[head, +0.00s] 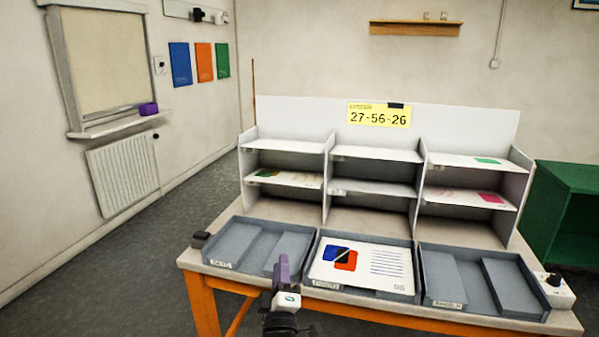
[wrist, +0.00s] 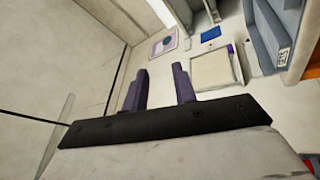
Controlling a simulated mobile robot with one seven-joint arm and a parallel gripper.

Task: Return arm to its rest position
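My gripper (head: 281,262) shows at the bottom of the head view, in front of the table's front edge and left of the middle tray. In the wrist view my gripper (wrist: 160,70) has its two purple fingers apart, with nothing between them. Only a short part of my arm shows below it in the head view; the rest is out of view.
A table (head: 210,262) with orange legs bears a white shelf unit (head: 328,190). A left tray (head: 222,262), a middle tray (head: 362,292) holding a printed sheet (head: 385,262) and a right tray (head: 433,297) line its front. Open floor (head: 110,270) lies left.

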